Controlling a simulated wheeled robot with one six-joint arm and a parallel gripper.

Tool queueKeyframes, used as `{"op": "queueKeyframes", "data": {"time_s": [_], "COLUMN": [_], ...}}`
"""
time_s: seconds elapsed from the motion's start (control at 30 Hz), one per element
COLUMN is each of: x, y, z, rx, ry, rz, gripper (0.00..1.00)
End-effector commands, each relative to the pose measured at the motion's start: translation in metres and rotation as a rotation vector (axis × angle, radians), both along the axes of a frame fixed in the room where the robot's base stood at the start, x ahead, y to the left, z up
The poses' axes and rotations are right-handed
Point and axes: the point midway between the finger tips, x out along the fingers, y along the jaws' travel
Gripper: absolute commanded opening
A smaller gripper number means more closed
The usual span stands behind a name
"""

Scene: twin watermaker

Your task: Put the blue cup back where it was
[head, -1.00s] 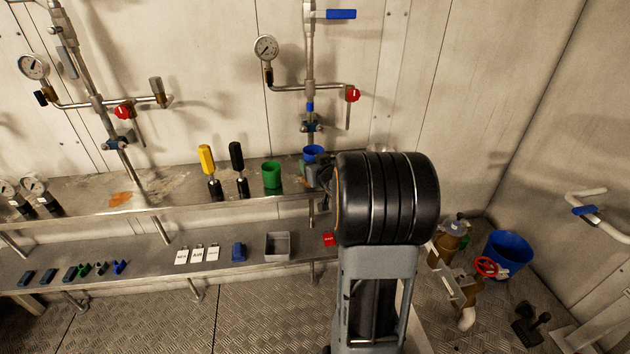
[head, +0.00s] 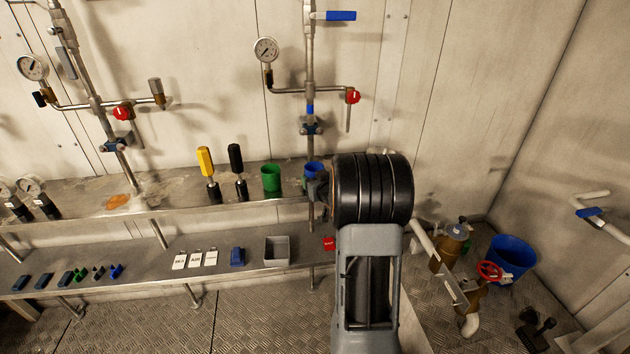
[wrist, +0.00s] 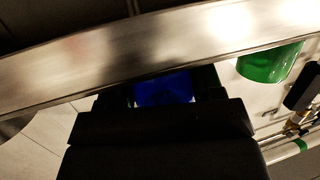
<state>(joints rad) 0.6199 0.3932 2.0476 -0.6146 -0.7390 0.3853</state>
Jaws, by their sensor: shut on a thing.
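The blue cup (head: 314,167) is at the right part of the upper metal shelf (head: 160,207), below the valve pipe. My gripper (head: 318,187) is shut on it, seen partly behind my dark wrist. In the wrist view the blue cup (wrist: 165,90) shows as a blue patch between my dark fingers (wrist: 165,98). Most of the cup is hidden there. I cannot tell whether its base touches the shelf.
A green cup (head: 271,178) stands just left of the blue cup; it also shows in the wrist view (wrist: 270,63). Black (head: 237,170) and yellow (head: 206,172) handled tools stand further left. A grey bin (head: 277,250) sits on the lower shelf (head: 140,262).

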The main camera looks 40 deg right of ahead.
Motion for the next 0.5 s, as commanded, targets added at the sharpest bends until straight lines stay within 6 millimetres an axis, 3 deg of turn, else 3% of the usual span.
{"op": "queueKeyframes", "data": {"time_s": [0.2,0.23,0.5], "x": [0.0,-0.0001,-0.0001], "y": [0.0002,0.0001,0.0002], "z": [-0.0051,-0.0049,-0.0036], "rx": [0.0,0.0,0.0], "ry": [0.001,0.001,0.001], "rz": [0.0,0.0,0.0], "gripper": [0.36,0.62,0.86]}}
